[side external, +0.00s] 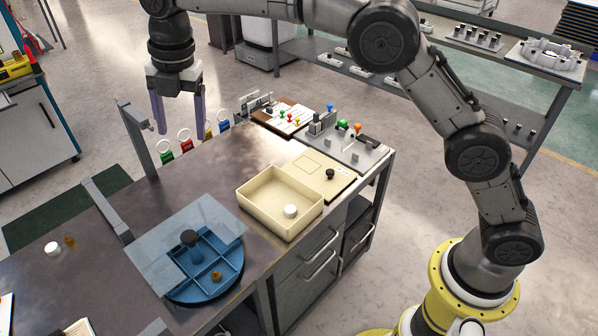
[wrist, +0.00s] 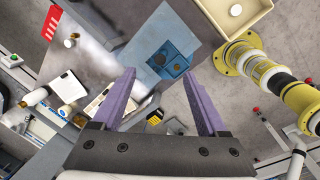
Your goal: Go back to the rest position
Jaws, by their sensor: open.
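My gripper (side external: 175,103) hangs at the end of my arm, high above the back left part of the workbench (side external: 105,274). Its two purple fingers are apart with nothing between them. In the wrist view my gripper (wrist: 165,85) also shows open and empty, with the bench far below. The fingers touch no object that I can see.
A blue divided tray (side external: 228,278) lies partly under a clear sheet (side external: 165,262). A cream bin (side external: 252,197) holds a white round piece (side external: 290,211). Coloured tags (side external: 187,145) hang near the bench's back edge, close to my gripper. Bare bench lies between.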

